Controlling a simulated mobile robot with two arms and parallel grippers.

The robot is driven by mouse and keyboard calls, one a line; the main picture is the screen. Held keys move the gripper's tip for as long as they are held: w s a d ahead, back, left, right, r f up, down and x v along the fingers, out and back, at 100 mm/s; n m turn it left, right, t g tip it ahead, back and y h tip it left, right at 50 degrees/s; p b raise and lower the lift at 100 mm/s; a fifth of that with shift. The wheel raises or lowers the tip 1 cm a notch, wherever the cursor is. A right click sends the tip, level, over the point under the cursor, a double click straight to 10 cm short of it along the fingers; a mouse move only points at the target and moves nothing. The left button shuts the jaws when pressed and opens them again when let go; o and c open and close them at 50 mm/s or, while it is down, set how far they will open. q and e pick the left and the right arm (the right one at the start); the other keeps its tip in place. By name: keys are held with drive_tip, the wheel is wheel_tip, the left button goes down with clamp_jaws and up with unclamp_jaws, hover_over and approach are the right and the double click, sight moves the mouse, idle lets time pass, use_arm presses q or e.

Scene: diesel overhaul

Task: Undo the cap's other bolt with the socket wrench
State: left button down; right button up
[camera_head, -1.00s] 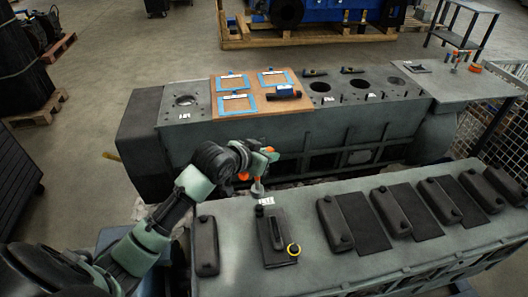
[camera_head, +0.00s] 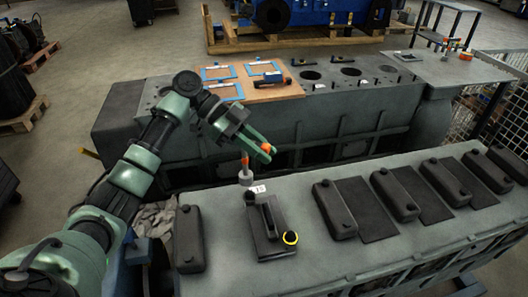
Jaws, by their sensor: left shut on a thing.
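The cap (camera_head: 270,216) is a dark narrow bar on a dark rectangular plate (camera_head: 268,246), on top of the near grey engine block. A dark bolt head (camera_head: 250,197) shows at its far left end. My left gripper (camera_head: 262,150) is shut on the socket wrench (camera_head: 246,176), which has orange parts and a grey socket end pointing down. The socket hangs close to the far left bolt; I cannot tell whether they touch. My right gripper is not in view.
A small white tag (camera_head: 259,189) lies beside the cap's far end. Dark rounded covers (camera_head: 188,240) and flat dark pads (camera_head: 366,208) line the near block. Behind stands another block with a brown board (camera_head: 275,92) carrying blue frames (camera_head: 217,73). A gap separates the blocks.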

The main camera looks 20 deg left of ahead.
use_arm(q)
drive_tip(key=g, duration=0.1)
drive_tip(key=m, duration=0.1)
drive_tip(key=s+m+g+b, duration=0.1)
drive_tip(key=shift+d+f+g, duration=0.15)
drive_tip(key=shift+f+g, duration=0.1)
drive_tip(key=shift+g, duration=0.05)
drive_tip(key=f+m+g, duration=0.1)
drive_tip(key=s+f+m+g+y, duration=0.1)
drive_tip(key=f, duration=0.1)
drive_tip(key=shift+f+m, duration=0.15)
drive_tip(key=shift+m, duration=0.15)
